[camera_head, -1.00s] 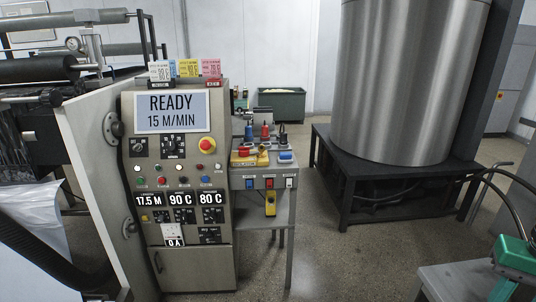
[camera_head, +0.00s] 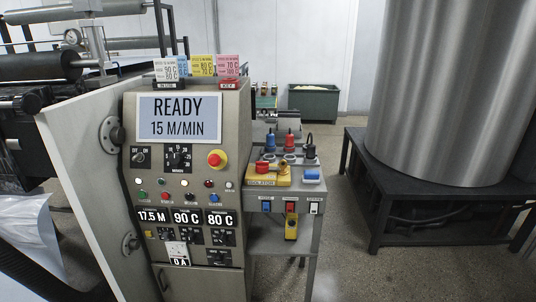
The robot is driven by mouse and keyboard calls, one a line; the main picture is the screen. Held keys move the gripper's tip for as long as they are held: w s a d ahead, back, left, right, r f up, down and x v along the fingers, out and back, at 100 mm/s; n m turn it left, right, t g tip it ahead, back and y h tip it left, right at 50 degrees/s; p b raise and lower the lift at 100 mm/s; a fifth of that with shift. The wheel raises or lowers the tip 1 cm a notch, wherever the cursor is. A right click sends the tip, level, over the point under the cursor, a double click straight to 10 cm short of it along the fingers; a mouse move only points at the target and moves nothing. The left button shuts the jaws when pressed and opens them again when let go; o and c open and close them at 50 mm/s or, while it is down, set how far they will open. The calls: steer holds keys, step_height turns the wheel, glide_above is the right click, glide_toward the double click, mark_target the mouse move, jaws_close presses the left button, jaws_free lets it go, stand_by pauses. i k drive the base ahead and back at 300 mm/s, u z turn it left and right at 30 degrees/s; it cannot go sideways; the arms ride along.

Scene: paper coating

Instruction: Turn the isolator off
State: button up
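The isolator (camera_head: 268,179) is a yellow unit with a label on its front. It sits at the front left of the small grey side table, right of the control cabinet. A red part (camera_head: 261,168) shows on its top left, and a darker yellow part rises at its right. The red part's exact setting is too small to tell. My gripper is not in view.
The control cabinet (camera_head: 145,215) has a display reading READY, 15 M/MIN. Plugs, a blue-topped item (camera_head: 312,175) and small switches share the side table (camera_head: 265,235). A large steel tank (camera_head: 440,90) stands on a dark base at right. Floor between is clear.

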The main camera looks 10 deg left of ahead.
mark_target(262, 166)
steer(key=u, duration=0.4)
steer(key=i, duration=1)
steer(key=u, duration=0.95)
steer(key=i, duration=0.3)
steer(key=u, duration=0.15)
